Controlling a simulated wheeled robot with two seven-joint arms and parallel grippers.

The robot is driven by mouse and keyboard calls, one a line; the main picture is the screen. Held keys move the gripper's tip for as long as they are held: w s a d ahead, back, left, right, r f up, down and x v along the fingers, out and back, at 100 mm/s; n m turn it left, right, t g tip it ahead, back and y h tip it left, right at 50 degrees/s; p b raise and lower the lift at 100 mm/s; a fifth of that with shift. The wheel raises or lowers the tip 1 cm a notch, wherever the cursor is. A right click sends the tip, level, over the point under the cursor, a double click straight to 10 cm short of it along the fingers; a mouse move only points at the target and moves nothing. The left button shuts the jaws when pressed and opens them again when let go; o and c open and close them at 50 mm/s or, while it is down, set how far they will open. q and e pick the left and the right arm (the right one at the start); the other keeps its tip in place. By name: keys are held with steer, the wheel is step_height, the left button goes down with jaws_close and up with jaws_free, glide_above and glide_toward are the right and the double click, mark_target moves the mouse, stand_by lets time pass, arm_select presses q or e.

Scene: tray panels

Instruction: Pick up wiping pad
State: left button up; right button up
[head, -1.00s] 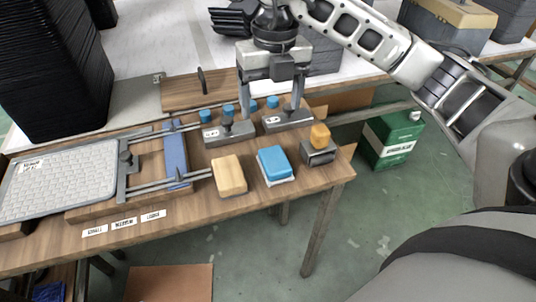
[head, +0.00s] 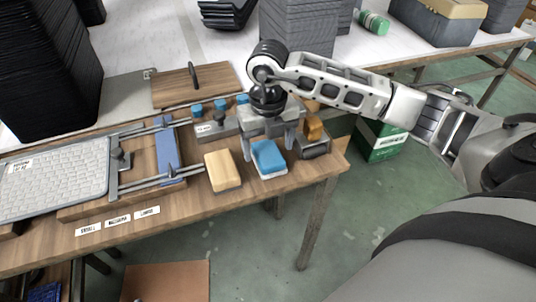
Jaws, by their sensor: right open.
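The wiping pad, a blue block on a white base (head: 269,158), lies on the wooden table near its front right edge in the head view. My right gripper (head: 269,146) is over the back part of the pad, pointing down. Its two fingers are apart, one towards the pad's left side and one towards its right. I cannot tell whether they touch it. The gripper body hides some of what is behind the pad. My left gripper is not in view.
A tan block (head: 223,171) sits close left of the pad. A grey holder with an orange block (head: 314,130) is close right. Behind stands a grey fixture with blue knobs (head: 212,122). A clamp frame with a white perforated tray (head: 52,180) fills the left. Labels (head: 118,220) lie in front.

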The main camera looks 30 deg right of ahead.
steer(key=shift+f, duration=0.9)
steer(key=c, duration=1.1)
steer(key=shift+r, duration=0.15)
steer(key=shift+w+r, duration=0.1)
steer(key=shift+r, duration=0.5)
steer(key=s+r, duration=0.1)
steer(key=r, duration=0.1)
steer(key=s+a+r, duration=0.1)
steer(key=r, duration=0.1)
steer(key=s+a+r, duration=0.1)
steer(key=r, duration=0.1)
steer(key=shift+s+r, duration=0.3)
steer(key=s+a+r, duration=0.1)
steer(key=s, duration=0.2)
steer(key=s+a+r, duration=0.2)
steer(key=s, duration=0.1)
steer(key=s+a+r, duration=0.1)
steer(key=s+r, duration=0.1)
steer(key=shift+s+a, duration=0.4)
